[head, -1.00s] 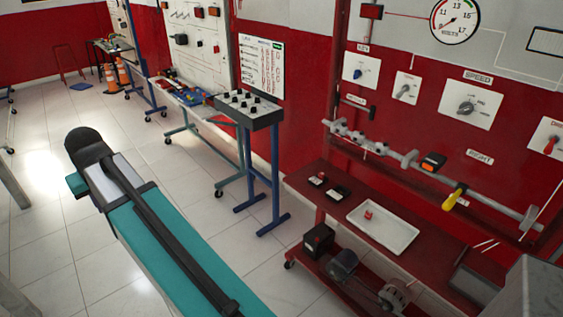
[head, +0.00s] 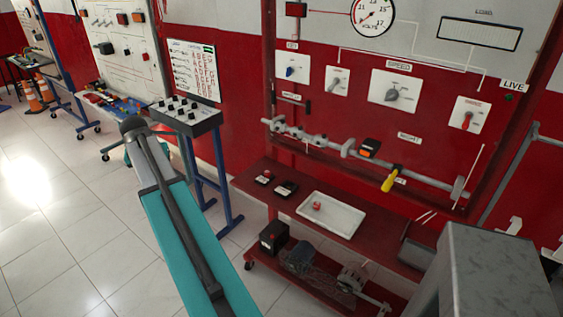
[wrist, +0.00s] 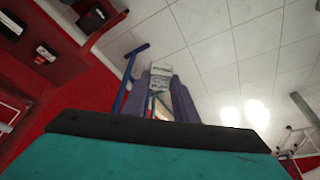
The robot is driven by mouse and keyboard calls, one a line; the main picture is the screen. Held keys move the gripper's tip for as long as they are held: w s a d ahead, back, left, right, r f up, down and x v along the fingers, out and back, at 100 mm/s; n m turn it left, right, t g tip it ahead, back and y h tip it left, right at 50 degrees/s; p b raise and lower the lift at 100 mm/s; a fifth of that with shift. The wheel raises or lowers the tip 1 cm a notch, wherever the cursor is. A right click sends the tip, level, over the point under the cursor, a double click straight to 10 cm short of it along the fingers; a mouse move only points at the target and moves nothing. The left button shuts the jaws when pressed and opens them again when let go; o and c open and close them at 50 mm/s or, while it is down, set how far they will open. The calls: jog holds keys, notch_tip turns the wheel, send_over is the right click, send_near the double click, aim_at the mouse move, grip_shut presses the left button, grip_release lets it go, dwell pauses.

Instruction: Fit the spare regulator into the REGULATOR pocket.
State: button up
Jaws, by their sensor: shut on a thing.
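In the wrist view my gripper (wrist: 160,92) is shut on a small pale block with dark lettering (wrist: 160,72), taken as the spare regulator; the lettering is too small to read. The block sits between the two purple-grey fingers, with floor behind it. In the head view my teal arm reaches toward the middle left, and the fingers and block cannot be made out there. On the red board a small white label (head: 291,97) has a dark piece (head: 305,103) beside it; I cannot tell whether this is the REGULATOR pocket.
A red bench (head: 250,184) carries two small dark labelled units (head: 286,188) and a white tray (head: 335,228) with a small red item (head: 317,206). A grey bar (head: 330,146) crosses above it. A grey cabinet (head: 490,275) stands at right. Left floor is open.

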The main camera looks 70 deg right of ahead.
jog(key=s+d+f+m+g+h, duration=0.1)
jog(key=s+d+f+m, duration=0.15)
jog(key=s+d, duration=0.7)
jog(key=s+d+f+m+g, duration=0.1)
jog(key=s+d+f+m, duration=0.15)
jog(key=s+d, duration=0.65)
jog(key=s+d+f+m+g+p, duration=0.1)
jog(key=s+d+f+m, duration=0.1)
jog(key=s+d, duration=0.6)
jog(key=s+d+f+m, duration=0.1)
jog(key=s+d+m, duration=0.2)
jog(key=s+d, duration=0.5)
jog(key=shift+d+f+m+g+p, duration=0.3)
jog(key=shift+d+f+g+p, duration=0.1)
jog(key=shift+d, duration=0.2)
jog(key=shift+f, duration=0.1)
jog(key=shift+f+b, duration=1.7)
jog(key=shift+f, duration=1.8)
jog(key=shift+a+f+b, duration=0.1)
jog(key=shift+f+b, duration=0.75)
jog(key=shift+f, duration=0.4)
jog(key=o, duration=1.1)
